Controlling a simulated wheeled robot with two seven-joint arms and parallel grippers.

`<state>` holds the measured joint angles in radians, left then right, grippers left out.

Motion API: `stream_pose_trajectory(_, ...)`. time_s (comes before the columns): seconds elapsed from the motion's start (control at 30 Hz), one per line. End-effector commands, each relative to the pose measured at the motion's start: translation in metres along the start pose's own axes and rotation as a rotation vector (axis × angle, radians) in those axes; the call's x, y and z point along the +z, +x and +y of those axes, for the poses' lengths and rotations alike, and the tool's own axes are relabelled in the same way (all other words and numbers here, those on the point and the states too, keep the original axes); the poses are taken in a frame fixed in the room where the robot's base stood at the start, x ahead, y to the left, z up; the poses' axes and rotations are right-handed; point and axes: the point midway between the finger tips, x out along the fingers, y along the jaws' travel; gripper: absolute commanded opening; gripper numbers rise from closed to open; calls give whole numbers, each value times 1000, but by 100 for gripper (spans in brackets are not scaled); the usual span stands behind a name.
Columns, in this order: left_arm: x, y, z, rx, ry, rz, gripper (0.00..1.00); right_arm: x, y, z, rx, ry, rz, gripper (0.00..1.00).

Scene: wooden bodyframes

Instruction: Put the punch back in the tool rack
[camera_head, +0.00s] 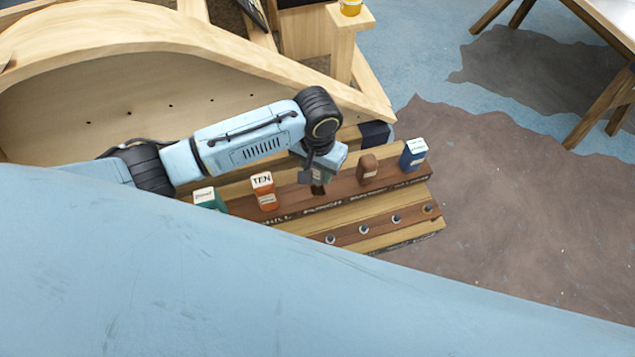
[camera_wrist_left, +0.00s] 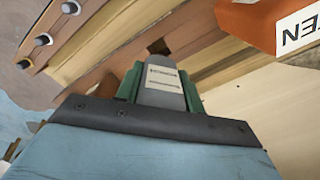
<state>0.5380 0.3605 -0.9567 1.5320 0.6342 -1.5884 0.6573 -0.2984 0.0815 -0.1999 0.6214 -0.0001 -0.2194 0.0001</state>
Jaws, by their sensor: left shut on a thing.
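My left gripper (camera_head: 318,176) is over the rack, between an orange tool and a brown tool. In the left wrist view, my left gripper (camera_wrist_left: 160,88) is shut on a grey block with a pale label, which I take to be the punch (camera_wrist_left: 163,90). Its lower end is hidden, so I cannot tell whether it is in a slot. A dark hole shows in the wood just beyond it. My right gripper is not in view.
An orange tool marked TEN (camera_head: 265,192) and a green tool (camera_head: 207,198) stand left of my gripper. A brown tool (camera_head: 368,169) and a blue tool (camera_head: 414,154) stand right. A curved wooden frame (camera_head: 190,50) rises behind. Light-blue bodywork covers the lower picture.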

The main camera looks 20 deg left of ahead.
Motion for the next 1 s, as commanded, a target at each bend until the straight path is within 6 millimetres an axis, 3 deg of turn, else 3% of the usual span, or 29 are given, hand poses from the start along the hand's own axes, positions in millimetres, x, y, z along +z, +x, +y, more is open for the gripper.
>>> stream_pose_trajectory(0.4,0,49,1,2,-1,0,6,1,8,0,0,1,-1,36)
stream_pose_trajectory(0.97,0,58,1,2,0,1,6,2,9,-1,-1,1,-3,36)
stream_pose_trajectory(1.0,0,58,0,1,0,0,42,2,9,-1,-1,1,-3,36)
